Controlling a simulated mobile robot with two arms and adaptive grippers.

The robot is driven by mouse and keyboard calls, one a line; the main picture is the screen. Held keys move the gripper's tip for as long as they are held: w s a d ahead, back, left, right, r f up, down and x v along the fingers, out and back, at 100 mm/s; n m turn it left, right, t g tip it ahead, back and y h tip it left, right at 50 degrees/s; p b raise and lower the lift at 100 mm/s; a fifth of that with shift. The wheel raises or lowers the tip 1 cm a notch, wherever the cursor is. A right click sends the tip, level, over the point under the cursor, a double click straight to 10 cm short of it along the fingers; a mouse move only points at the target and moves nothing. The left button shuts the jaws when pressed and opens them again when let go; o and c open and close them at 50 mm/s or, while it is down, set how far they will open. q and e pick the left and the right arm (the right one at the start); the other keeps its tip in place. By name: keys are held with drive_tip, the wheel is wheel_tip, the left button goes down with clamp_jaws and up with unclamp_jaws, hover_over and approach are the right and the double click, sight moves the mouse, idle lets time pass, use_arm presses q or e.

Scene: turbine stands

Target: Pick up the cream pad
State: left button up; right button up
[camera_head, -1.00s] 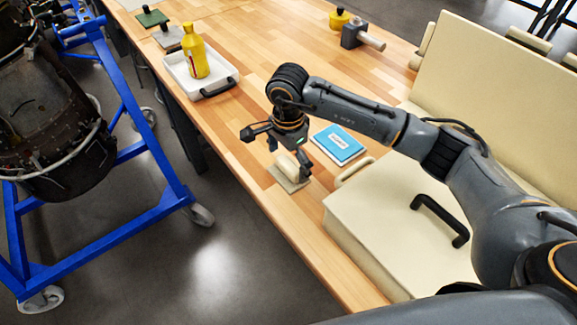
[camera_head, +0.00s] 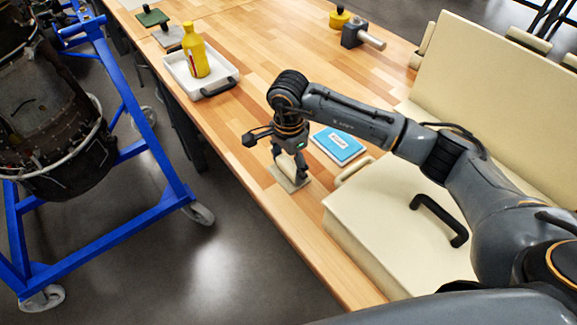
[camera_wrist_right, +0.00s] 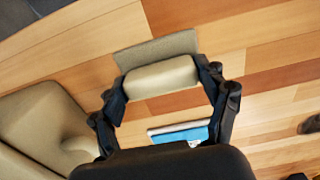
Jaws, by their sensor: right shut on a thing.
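The cream pad (camera_head: 290,184) is a flat, grey-beige plate with a thick cream handle on top. It lies on the wooden table near the front edge, to the left of the blue booklet. My right gripper (camera_head: 288,169) reaches down over it and is shut on the handle. In the right wrist view the cream pad (camera_wrist_right: 160,78) shows its rounded handle between the fingertips of my right gripper (camera_wrist_right: 162,80), with the plate beyond it. The pad seems to rest on the table. My left gripper is not in view.
A blue booklet (camera_head: 338,145) lies close to the right. A cream case (camera_head: 390,230) with a black handle stands at the right front. A white tray (camera_head: 185,82) with a yellow bottle (camera_head: 195,50) is farther back. A blue turbine stand (camera_head: 140,120) is at left.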

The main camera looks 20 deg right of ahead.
drive_tip(key=shift+r+b, duration=0.5)
drive_tip(key=shift+r, duration=0.05)
drive_tip(key=shift+w+r+b, duration=0.1)
drive_tip(key=shift+r+b, duration=0.5)
drive_tip(key=shift+r, duration=0.15)
drive_tip(key=s+a+r+b, duration=0.4)
drive_tip(key=s+a+r, duration=0.2)
drive_tip(key=a+r, duration=0.4)
drive_tip(key=a, duration=0.2)
drive_tip(key=shift+s+a+r, duration=0.15)
drive_tip(key=shift+a, duration=0.15)
